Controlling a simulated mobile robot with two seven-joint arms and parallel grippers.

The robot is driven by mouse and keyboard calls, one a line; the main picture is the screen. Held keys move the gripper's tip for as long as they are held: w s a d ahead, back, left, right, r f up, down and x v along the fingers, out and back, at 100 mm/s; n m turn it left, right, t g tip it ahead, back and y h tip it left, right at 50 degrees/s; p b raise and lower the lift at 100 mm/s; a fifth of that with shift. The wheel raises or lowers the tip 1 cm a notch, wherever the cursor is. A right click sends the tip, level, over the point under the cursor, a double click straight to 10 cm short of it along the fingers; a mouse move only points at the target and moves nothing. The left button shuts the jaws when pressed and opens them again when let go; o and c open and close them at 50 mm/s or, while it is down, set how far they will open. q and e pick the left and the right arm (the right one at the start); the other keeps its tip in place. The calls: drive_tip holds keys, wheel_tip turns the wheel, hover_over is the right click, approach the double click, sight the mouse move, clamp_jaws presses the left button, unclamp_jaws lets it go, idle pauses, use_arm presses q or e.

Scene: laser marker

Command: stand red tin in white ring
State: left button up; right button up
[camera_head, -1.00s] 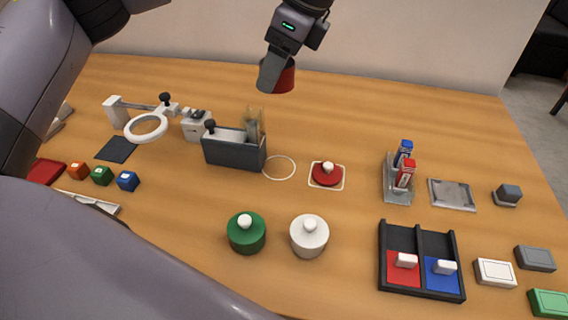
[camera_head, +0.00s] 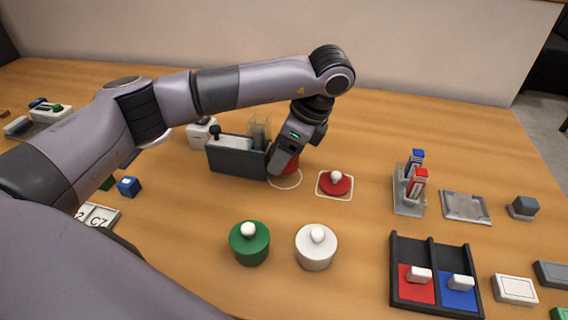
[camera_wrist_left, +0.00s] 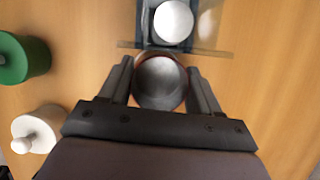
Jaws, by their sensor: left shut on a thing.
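The red tin (camera_head: 291,164) is held in my left gripper (camera_head: 286,172), whose fingers are shut on its sides. In the head view the gripper hides much of the tin. The wrist view shows the tin (camera_wrist_left: 161,82) from above as a round grey top between the fingers. The white ring (camera_head: 285,188) is a thin outline on the table, right of the grey box. The tin is at the ring's far part, low over the table. I cannot tell whether it touches the table. My right gripper is not in view.
The grey box (camera_head: 236,160) with a clear plate stands close left of the tin. A red lid (camera_head: 334,184) lies to the right in a square outline. Green (camera_head: 249,246) and white (camera_head: 316,248) lidded pots stand in front. A black tray (camera_head: 435,274) is front right.

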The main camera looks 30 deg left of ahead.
use_arm(q)
wheel_tip(320, 180, down, 3)
drive_tip(key=shift+r, duration=0.1)
drive_tip(key=shift+f+b, duration=0.3)
drive_tip(key=shift+b, duration=0.05)
drive_tip(key=o, duration=1.2)
drive_tip(key=shift+r, duration=0.1)
